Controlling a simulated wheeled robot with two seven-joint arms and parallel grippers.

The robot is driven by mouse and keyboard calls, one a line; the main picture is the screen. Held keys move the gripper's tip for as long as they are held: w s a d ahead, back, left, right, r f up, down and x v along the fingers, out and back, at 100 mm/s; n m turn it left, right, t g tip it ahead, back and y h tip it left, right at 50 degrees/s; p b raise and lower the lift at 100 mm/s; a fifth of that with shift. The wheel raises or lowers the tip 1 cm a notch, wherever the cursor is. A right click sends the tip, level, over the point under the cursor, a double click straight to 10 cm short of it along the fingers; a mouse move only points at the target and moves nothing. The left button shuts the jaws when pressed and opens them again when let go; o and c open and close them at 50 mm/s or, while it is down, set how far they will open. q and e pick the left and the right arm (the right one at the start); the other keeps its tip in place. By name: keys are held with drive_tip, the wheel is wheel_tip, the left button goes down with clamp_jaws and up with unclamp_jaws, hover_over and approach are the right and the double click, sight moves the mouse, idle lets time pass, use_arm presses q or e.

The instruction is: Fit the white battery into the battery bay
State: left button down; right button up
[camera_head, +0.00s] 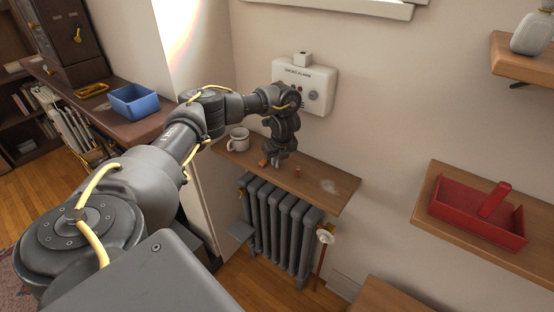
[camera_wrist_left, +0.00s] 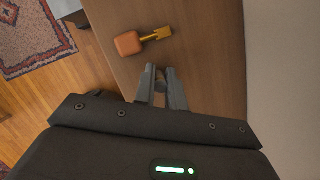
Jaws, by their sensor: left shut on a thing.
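My left gripper (camera_head: 278,160) points down at a wooden wall shelf (camera_head: 335,186) below a white smoke alarm box (camera_head: 318,76). In the left wrist view its fingers (camera_wrist_left: 161,82) are shut on a small, dull grey-brown piece (camera_wrist_left: 160,74); I cannot tell whether this is the white battery. The alarm box has a small red spot, a round knob and a white block (camera_head: 303,60) on top. My wrist covers its left part, and I cannot make out a battery bay. My right gripper is not in view.
A white mug (camera_head: 238,139) stands left of the gripper. A radiator (camera_head: 282,225) is below. A red tray (camera_head: 478,214) is on another shelf at right; a blue bin (camera_head: 134,101) is at left.

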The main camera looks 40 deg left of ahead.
use_arm(q)
drive_tip(key=shift+r, duration=0.1)
drive_tip(key=shift+r+p, duration=1.05)
drive_tip(key=shift+p, duration=0.05)
drive_tip(key=shift+r+p, duration=1.35)
